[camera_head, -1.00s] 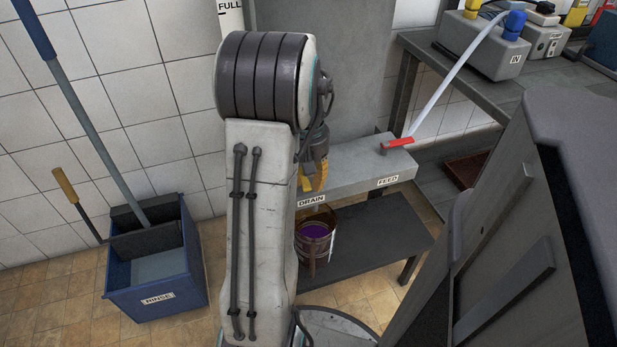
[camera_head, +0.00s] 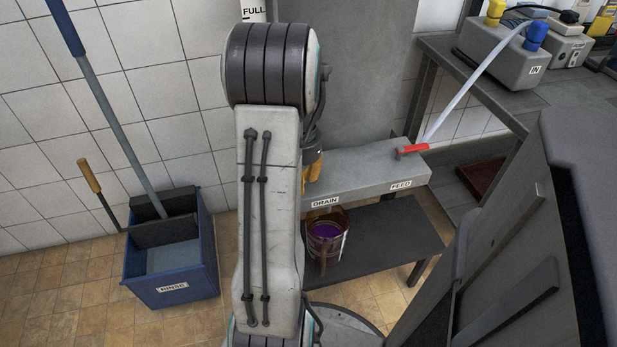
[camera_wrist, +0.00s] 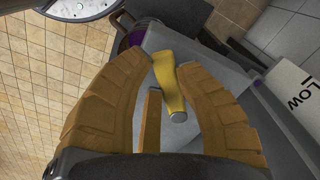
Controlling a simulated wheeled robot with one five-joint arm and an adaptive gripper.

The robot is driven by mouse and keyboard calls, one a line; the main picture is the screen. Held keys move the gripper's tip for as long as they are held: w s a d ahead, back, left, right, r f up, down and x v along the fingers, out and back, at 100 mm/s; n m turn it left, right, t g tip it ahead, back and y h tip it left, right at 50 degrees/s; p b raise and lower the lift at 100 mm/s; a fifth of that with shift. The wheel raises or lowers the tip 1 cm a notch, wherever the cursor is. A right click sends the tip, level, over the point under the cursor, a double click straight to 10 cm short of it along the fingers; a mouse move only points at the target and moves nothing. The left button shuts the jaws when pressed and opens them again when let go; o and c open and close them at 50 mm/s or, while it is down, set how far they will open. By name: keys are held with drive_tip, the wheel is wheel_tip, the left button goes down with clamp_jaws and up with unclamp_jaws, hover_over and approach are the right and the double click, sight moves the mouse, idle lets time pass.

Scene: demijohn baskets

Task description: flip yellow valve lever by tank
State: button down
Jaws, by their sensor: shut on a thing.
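The yellow valve lever (camera_wrist: 170,85) shows in the wrist view as a short, bright yellow handle with a pale round end. In the head view my arm hides most of the gripper and the lever. Only a yellow-orange piece (camera_head: 314,166) shows at the arm's right edge, above the DRAIN label (camera_head: 324,202); I cannot tell whether it is finger or lever. The grey tank (camera_head: 370,75) stands behind.
A red lever (camera_head: 412,149) sits at the FEED end of the grey ledge (camera_head: 375,165). A bucket with purple liquid (camera_head: 327,236) stands below DRAIN. A blue RINSE bin (camera_head: 172,262) with handled tools is left. A bench with a pump (camera_head: 505,50) is at right.

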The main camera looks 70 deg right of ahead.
drive_tip(key=w+m, duration=0.1)
drive_tip(key=m, duration=0.1)
drive_tip(key=w+m+p, duration=0.1)
drive_tip(key=shift+d+f+m, duration=0.1)
drive_tip(key=shift+d+m, duration=0.05)
drive_tip(key=shift+m, duration=0.25)
drive_tip(key=shift+w+d+m+p, duration=0.35)
drive_tip(key=shift+w+m+p, duration=0.1)
drive_tip(key=shift+m, duration=0.6)
drive_tip(key=shift+w+d+m+p, duration=0.3)
drive_tip(key=shift+w+m+p, duration=0.1)
drive_tip(key=shift+m, duration=0.65)
drive_tip(key=shift+d+f, duration=0.1)
drive_tip(key=c, duration=1.3)
unclamp_jaws()
drive_tip(key=o, duration=0.5)
drive_tip(key=shift+d, duration=0.1)
drive_tip(key=shift+c, duration=0.2)
drive_tip(key=shift+r, duration=0.2)
wheel_tip(320, 180, up, 12)
